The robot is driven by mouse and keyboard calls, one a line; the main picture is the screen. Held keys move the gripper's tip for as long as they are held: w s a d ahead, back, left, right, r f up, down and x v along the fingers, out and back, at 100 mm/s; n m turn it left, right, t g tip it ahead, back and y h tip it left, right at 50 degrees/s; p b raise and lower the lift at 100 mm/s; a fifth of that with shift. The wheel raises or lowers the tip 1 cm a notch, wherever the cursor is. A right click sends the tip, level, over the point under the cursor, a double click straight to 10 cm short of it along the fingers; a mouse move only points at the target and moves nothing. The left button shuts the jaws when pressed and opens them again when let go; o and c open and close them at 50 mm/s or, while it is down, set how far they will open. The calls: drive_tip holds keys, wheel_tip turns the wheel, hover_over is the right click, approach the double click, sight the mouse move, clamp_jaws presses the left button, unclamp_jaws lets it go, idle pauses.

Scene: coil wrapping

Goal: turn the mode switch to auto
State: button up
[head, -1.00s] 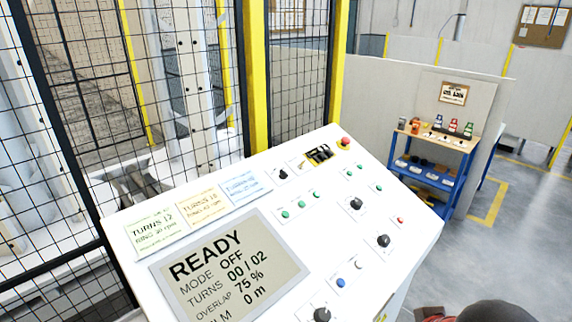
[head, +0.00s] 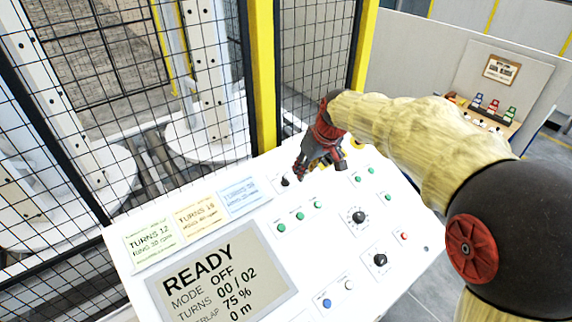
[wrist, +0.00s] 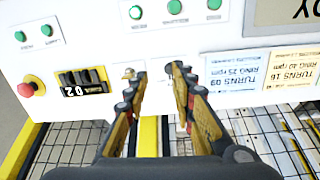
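The white sloped control panel (head: 250,222) carries several black rotary knobs. One small black knob (head: 285,181) sits at its top edge beside the paper notes. Two larger ones, an upper knob (head: 358,217) and a lower knob (head: 380,260), sit on the right. Their labels are too small to read, so I cannot tell which is the mode switch. The display (head: 222,278) reads READY, MODE OFF. My gripper (head: 318,171) is over the top edge, just right of the small knob. In the wrist view my gripper (wrist: 157,78) has its fingers apart, with nothing seen between them.
A thumbwheel counter (wrist: 82,82) and a red emergency button (wrist: 27,89) lie left of the fingers in the wrist view. A small brass key switch (wrist: 128,73) is beside the left finger. A mesh fence (head: 90,100) with yellow posts stands close behind the panel.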

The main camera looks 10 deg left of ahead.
drive_tip(key=n+p, duration=0.1)
approach(285, 177)
drive_tip(key=p+x, duration=0.1)
drive_tip(key=x, duration=0.8)
drive_tip(key=shift+c, duration=1.3)
drive_tip(key=c, duration=0.4)
